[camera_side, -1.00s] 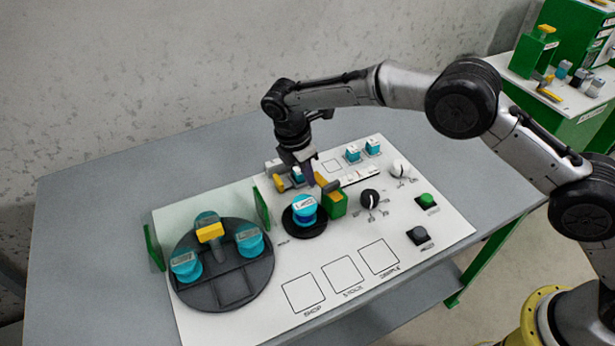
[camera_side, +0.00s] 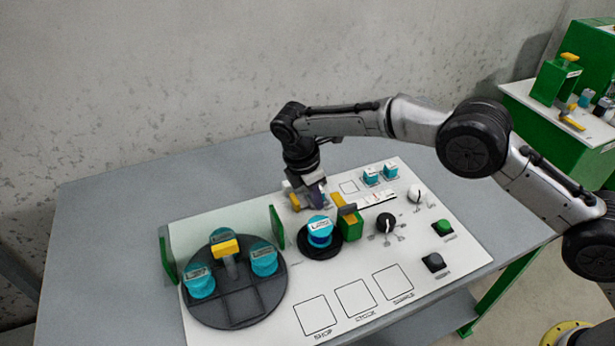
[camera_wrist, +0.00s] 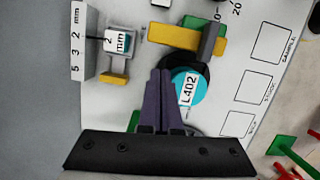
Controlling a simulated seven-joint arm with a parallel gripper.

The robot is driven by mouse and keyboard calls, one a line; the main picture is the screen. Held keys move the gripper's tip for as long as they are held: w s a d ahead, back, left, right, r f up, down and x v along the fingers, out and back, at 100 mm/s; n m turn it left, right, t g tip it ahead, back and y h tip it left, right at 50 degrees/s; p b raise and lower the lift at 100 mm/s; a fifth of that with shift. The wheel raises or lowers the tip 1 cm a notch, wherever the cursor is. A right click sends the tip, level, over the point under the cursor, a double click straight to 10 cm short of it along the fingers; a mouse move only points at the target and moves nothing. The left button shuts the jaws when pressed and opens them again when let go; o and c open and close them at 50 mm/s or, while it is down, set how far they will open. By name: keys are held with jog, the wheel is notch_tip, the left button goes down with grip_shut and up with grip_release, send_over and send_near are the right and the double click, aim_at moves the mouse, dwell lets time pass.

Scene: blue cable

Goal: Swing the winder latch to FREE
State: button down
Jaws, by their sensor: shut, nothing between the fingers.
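The winder holds a blue spool labelled L402 (camera_side: 320,231) on a round black base (camera_side: 330,248). It also shows in the wrist view (camera_wrist: 187,88). Beside it stands a green block (camera_side: 350,226) carrying a yellow bar (camera_side: 338,200) and a dark grey piece (camera_side: 348,209), which looks like the latch. In the wrist view the yellow bar (camera_wrist: 172,37) lies crosswise under the grey piece (camera_wrist: 209,42). My gripper (camera_wrist: 159,74) is shut and empty, its fingertips beside the spool and apart from the bar. No FREE marking is readable.
A small block marked 2 mm (camera_wrist: 119,42) with a yellow tab sits left of the fingers, by a scale strip (camera_wrist: 78,40). A dark turntable (camera_side: 235,310) with blue spools stands between green posts. A black knob (camera_side: 386,222) is right of the winder.

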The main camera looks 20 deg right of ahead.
jog(key=shift+a+r, duration=0.1)
jog(key=shift+a, duration=1)
jog(key=w+d+r+m+t, duration=0.1)
jog(key=d+r, duration=0.1)
jog(key=r, duration=0.8)
jog(key=w+d+r, duration=0.1)
jog(key=d+r, duration=0.1)
jog(key=r, duration=0.8)
jog(key=s+d+r+m+t+y, duration=0.1)
jog(key=s+d+r, duration=0.2)
jog(key=d+r, duration=0.3)
jog(key=s+d+r+m, duration=0.2)
jog(key=s+d+r, duration=0.1)
jog(key=d+r, duration=0.25)
jog(key=s+d+r+m+t+y, duration=0.1)
jog(key=s+d+r+m, duration=0.15)
jog(key=s+d, duration=0.5)
jog(key=s+d+r+m+t, duration=0.1)
jog(key=s+d+r+m, duration=0.2)
jog(key=s, duration=0.7)
jog(key=s+d+f+m+t, duration=0.1)
jog(key=s+d+f+m, duration=0.1)
jog(key=s+f+m, duration=0.7)
jog(key=shift+s+f+m+y, duration=0.4)
jog(key=shift+s+f, duration=2.1)
jog(key=shift+f, duration=1.3)
